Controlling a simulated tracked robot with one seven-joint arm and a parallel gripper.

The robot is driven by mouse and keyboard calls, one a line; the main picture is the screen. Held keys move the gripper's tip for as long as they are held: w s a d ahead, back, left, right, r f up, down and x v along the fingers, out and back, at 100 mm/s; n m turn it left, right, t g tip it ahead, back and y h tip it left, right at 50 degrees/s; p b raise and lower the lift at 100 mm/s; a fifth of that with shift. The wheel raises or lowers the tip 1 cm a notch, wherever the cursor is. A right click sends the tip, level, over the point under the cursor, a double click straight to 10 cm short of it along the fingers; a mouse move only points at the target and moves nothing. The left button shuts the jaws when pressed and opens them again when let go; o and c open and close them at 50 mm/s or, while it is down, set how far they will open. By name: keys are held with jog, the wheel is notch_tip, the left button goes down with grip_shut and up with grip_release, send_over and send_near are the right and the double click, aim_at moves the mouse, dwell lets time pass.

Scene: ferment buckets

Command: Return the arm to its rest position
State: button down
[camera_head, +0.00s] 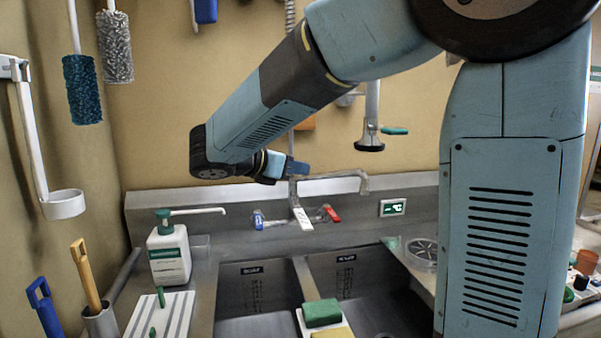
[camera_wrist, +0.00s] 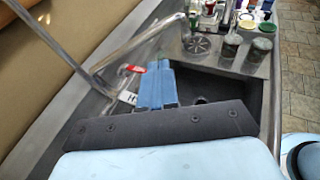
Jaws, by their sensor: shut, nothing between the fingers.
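My blue-grey arm reaches from the upper right of the head view to the middle. My gripper (camera_head: 298,168) is at its far end, small in this view, above the back of the sink and close to the faucet (camera_head: 335,180). In the wrist view my gripper (camera_wrist: 153,68) shows as blue fingers that lie together, with nothing held. The sink (camera_head: 262,292) below it has two basins side by side. A red tap handle (camera_head: 331,213) and a blue one (camera_head: 258,219) stand behind the basins.
A white soap bottle (camera_head: 168,256) stands left of the sink. A green sponge (camera_head: 322,312) sits between the basins at the front. Brushes (camera_head: 82,90) hang at upper left. A round drain (camera_head: 424,252) is at right. Metal cups (camera_wrist: 230,46) stand on the counter in the wrist view.

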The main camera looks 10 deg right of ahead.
jog(key=s+d+f+m+y, duration=0.2)
jog(key=s+d+m+y, duration=0.1)
jog(key=s+m, duration=0.4)
jog(key=s+d+f+m+y, duration=0.3)
jog(key=s+m+y, duration=0.2)
jog(key=s+m, duration=0.3)
jog(key=s+d+f+m+g+y, duration=0.1)
jog(key=s+d+f+m+y, duration=0.1)
jog(key=s+m+y, duration=0.2)
jog(key=s+m, duration=0.3)
jog(key=m, duration=0.1)
jog(key=shift+s+d+f+y, duration=0.35)
jog(key=shift+d+y, duration=0.05)
